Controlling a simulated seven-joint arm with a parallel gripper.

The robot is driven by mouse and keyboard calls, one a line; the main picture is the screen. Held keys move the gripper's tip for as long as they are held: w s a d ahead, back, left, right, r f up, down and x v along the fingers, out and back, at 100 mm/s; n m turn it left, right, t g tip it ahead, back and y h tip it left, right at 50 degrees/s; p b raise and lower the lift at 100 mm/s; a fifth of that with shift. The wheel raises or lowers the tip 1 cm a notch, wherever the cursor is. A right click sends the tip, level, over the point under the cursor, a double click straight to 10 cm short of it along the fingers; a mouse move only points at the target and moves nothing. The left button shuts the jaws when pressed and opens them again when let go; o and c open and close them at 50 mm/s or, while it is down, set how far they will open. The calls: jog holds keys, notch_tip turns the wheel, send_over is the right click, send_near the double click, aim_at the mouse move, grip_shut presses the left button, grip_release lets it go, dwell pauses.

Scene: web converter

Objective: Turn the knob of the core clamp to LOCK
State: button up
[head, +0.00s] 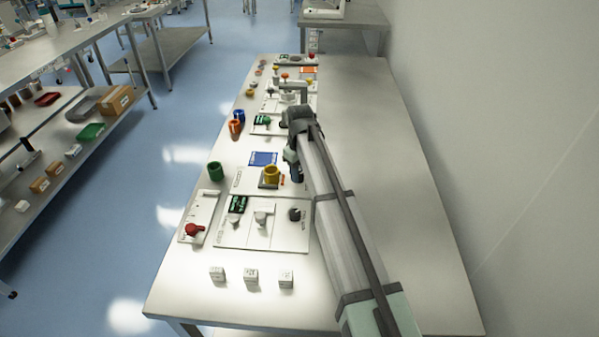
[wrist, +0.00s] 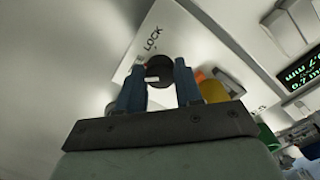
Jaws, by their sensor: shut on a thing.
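The core clamp's black knob (wrist: 159,70) is round, with a small white mark on its lower edge, in the wrist view. The word LOCK (wrist: 152,39) is printed on the pale panel just above it there. My gripper (wrist: 158,78) has its two blue fingers closed on the sides of the knob. In the head view my gripper (head: 296,178) points down at the panel's right side, right of a yellow cup (head: 271,172), and hides the knob. The yellow cup also shows behind the right finger in the wrist view (wrist: 213,91).
A nearer panel holds a display (head: 237,204), a white lever (head: 261,217) and another dark knob (head: 294,213). A green cup (head: 215,172) and a red knob (head: 194,230) are to the left. White cubes (head: 251,277) lie in front. The bench's right side (head: 380,130) is clear.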

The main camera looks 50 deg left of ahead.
jog(key=shift+m, duration=0.4)
jog(key=m, duration=0.7)
jog(key=shift+s+m, duration=0.1)
jog(key=shift+m, duration=0.2)
jog(key=m, duration=0.3)
jog(key=shift+a, duration=0.1)
jog(key=shift+m, duration=2.2)
jog(key=o, duration=1)
jog(key=shift+o, duration=0.2)
jog(key=shift+r, duration=0.1)
